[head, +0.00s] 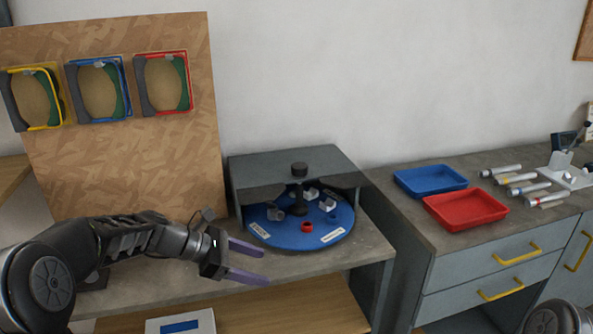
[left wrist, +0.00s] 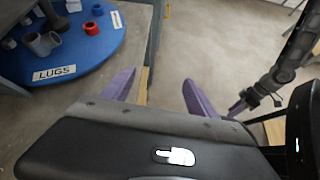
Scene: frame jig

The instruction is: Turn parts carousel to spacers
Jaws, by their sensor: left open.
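The parts carousel is a round blue turntable (head: 285,238) under a grey housing (head: 295,165), with a dark centre post and knob (head: 299,170). It carries grey parts, a red ring (head: 307,227) and white labels too small to read in the head view. In the left wrist view, the carousel (left wrist: 95,55) is at the upper left, and one label (left wrist: 54,73) reads LUGS. My left gripper (head: 266,267) is open and empty, in front of the carousel's front-left edge and apart from it. My right gripper (left wrist: 238,106) shows small in the left wrist view; its opening is unclear.
A board (head: 120,170) with three coloured frames stands at the left. A blue tray (head: 431,191) and a red tray (head: 465,222) sit on the right counter, beside several small cylinders (head: 522,188). A lower shelf (head: 300,308) lies beneath the carousel bench.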

